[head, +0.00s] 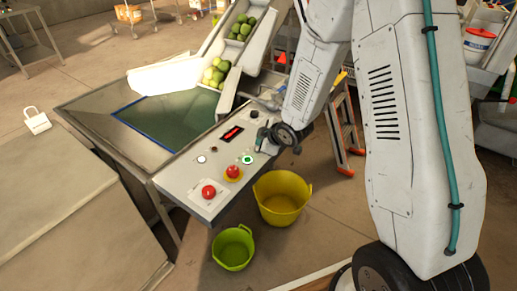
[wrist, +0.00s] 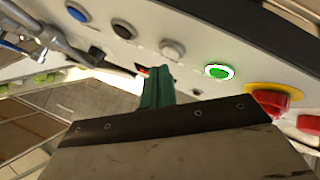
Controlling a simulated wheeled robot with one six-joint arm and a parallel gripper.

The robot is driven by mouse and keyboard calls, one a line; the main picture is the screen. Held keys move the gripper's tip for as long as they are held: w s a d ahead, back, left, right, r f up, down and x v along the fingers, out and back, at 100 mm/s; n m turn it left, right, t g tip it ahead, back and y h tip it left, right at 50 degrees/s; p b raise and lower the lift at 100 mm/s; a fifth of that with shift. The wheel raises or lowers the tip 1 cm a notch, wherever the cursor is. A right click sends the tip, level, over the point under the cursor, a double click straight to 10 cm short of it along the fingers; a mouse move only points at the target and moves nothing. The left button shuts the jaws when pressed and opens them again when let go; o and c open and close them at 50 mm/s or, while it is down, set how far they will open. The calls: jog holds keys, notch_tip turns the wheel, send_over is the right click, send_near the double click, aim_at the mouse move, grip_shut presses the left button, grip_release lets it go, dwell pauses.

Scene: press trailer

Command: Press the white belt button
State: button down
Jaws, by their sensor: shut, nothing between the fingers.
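The white button (wrist: 172,50) sits on the control panel between a dark button (wrist: 124,29) and a lit green button (wrist: 219,71) in the wrist view. My gripper (wrist: 158,80) is shut and empty, its green fingertips just below the white button in the picture; I cannot tell whether they touch the panel. In the head view, my gripper (head: 262,142) is over the right part of the panel (head: 187,182), beside the lit green button (head: 247,159). There the white button of that row seems hidden by my gripper.
A red mushroom button (head: 233,171) on a yellow ring and another red button (head: 208,191) lie along the panel. A blue button (wrist: 77,12) is at the far end in the wrist view. Yellow (head: 283,200) and green (head: 232,249) buckets stand below. A fruit chute (head: 238,45) rises behind.

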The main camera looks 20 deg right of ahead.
jog(key=shift+f, duration=0.2)
jog(key=shift+f, duration=0.25)
